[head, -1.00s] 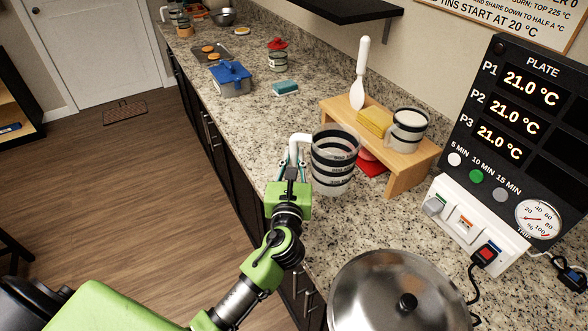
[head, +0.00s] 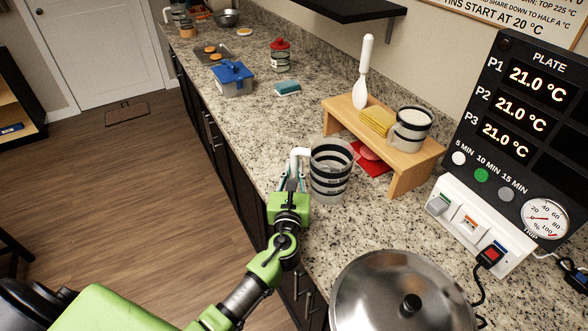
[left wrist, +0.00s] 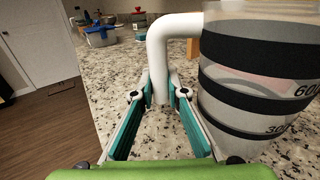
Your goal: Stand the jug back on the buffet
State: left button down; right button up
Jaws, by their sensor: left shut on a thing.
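The jug (head: 330,171) is a clear, upright vessel with black bands and a white handle. It is at the near part of the granite buffet (head: 262,130), left of the wooden stand. My left gripper (head: 291,180) is shut on the handle, at the jug's left side. In the left wrist view the fingers (left wrist: 161,98) close around the handle's lower end, and the jug body (left wrist: 258,78) with its printed scale is right beside them. I cannot tell whether its base touches the counter. My right gripper is out of view.
A wooden stand (head: 400,183) holds a banded mug (head: 411,128), a yellow sponge (head: 377,122) and a white spoon (head: 364,72). A red cloth (head: 375,166) lies under it. A lidded steel pot (head: 400,292) is in front. Counter beyond the jug is clear up to a blue sponge (head: 287,88).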

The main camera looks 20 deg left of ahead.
pick_arm(q)
jog(key=c, duration=2)
grip_release()
jog(key=shift+r, duration=0.2)
jog(key=b+v, duration=0.1)
jog(key=v, duration=0.9)
jog(key=shift+s+d+f, duration=0.15)
jog(key=shift+s+d, duration=0.05)
jog(key=shift+s, duration=0.15)
jog(key=shift+s+d+b, duration=0.15)
jog(key=shift+s+b, duration=0.2)
jog(key=shift+s, duration=0.25)
